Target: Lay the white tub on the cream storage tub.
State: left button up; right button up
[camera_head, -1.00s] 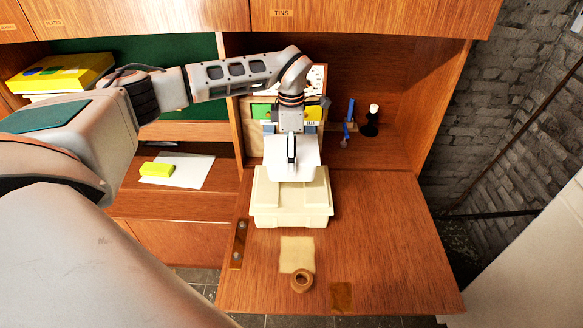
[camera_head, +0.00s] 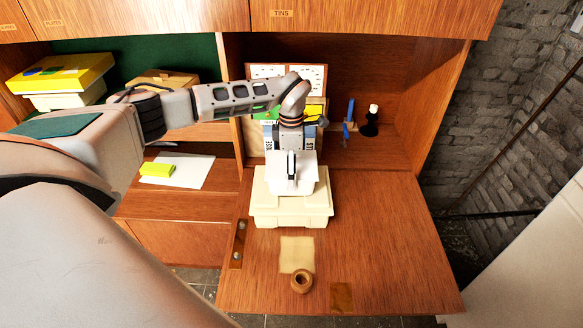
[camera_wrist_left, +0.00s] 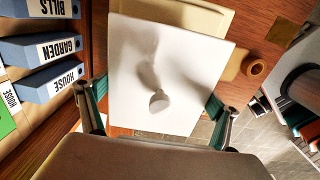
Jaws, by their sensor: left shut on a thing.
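The white tub (camera_head: 307,181) is in my left gripper (camera_head: 291,172), over the back and middle of the cream storage tub. In the left wrist view the white tub (camera_wrist_left: 140,50) fills the space between the fingers of the gripper (camera_wrist_left: 157,98). The cream storage tub (camera_head: 290,217) stands on the fold-down wooden desk. Its edge shows behind the white tub in the wrist view (camera_wrist_left: 208,14). The white tub hides part of its top, and I cannot tell whether the two touch. My right gripper is not in view.
A round wooden ring (camera_head: 302,281) and a pale square sheet (camera_head: 297,254) lie in front of the cream tub. Labelled binders (camera_wrist_left: 45,50) stand behind it. A blue item (camera_head: 349,112) and a black item (camera_head: 370,123) are at the back right. The desk's right side is clear.

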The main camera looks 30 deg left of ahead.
pick_arm(q)
jog(key=shift+f, duration=0.25)
jog(key=o, duration=1)
notch_tip(320, 180, up, 13)
